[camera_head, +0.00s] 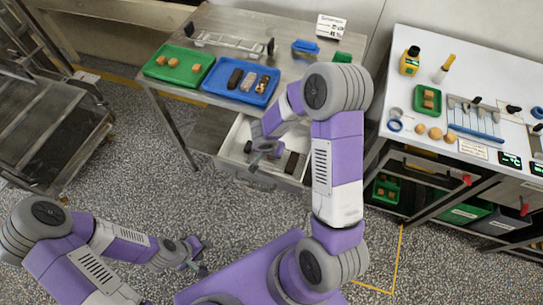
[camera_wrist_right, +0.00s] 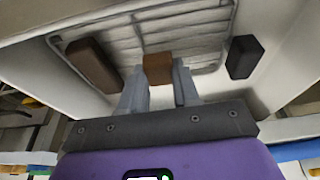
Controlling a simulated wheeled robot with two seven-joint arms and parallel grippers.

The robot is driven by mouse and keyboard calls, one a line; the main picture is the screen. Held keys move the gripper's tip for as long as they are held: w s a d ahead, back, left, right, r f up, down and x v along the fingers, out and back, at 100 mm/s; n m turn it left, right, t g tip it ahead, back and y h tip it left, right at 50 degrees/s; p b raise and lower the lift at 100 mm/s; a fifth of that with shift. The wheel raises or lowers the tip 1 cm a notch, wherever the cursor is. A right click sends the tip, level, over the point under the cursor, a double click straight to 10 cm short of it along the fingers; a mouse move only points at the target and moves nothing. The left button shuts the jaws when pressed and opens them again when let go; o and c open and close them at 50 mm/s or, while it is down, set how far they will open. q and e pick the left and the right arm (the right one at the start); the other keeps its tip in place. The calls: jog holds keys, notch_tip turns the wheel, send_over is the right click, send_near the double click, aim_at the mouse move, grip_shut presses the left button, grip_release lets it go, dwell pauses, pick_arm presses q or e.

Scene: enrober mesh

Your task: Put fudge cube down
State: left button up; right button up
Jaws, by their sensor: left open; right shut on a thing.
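My right gripper (camera_head: 257,156) reaches into the open white drawer (camera_head: 232,141) under the steel table. In the right wrist view the right gripper (camera_wrist_right: 159,84) is shut on a brown fudge cube (camera_wrist_right: 158,66), held between its fingertips. A wire mesh (camera_wrist_right: 190,40) lies beyond the cube; I cannot tell whether the cube touches it. A longer brown block (camera_wrist_right: 93,65) sits left of the cube and a near-black block (camera_wrist_right: 244,57) sits right of it. In the head view the cube is not clearly visible. My left gripper (camera_head: 197,262) is open and empty, low over the floor.
On the steel table stand a green tray (camera_head: 203,60) with several fudge-coloured cubes, a blue tray (camera_head: 233,97) with dark and pale pieces, and a wire rack (camera_head: 228,42). A white bench (camera_head: 480,75) with tools stands right. The drawer walls closely surround my right gripper.

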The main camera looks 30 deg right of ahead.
jog(key=shift+f, duration=0.65)
pick_arm(q)
jog(key=shift+f, duration=0.4)
pick_arm(e)
jog(key=shift+r, duration=0.1)
jog(key=o, duration=0.8)
